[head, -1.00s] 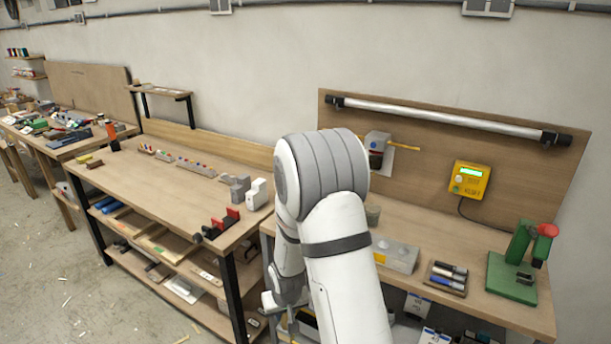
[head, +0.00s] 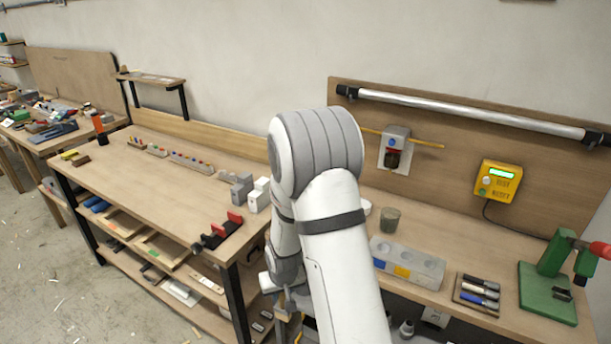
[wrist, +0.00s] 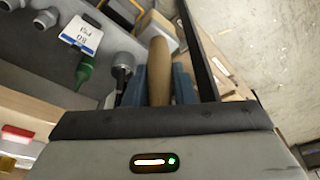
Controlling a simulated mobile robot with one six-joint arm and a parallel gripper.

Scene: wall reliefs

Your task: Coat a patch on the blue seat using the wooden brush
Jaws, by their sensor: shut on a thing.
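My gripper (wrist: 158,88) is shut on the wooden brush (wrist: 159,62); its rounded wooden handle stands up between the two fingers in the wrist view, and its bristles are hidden. In the head view my arm hides most of the gripper, low at the centre, between the two benches. The blue seat (head: 379,263) is a small blue patch at the left end of the grey block on the right bench. A yellow patch (head: 402,272) is beside it on the same block. The gripper is apart from and lower than the block.
A dark cup (head: 389,221) stands behind the grey block. A tray of pens (head: 477,294) and a green press (head: 553,285) are to its right. In the wrist view, a green-handled tool (wrist: 86,70) and a labelled card (wrist: 82,34) are close to the gripper.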

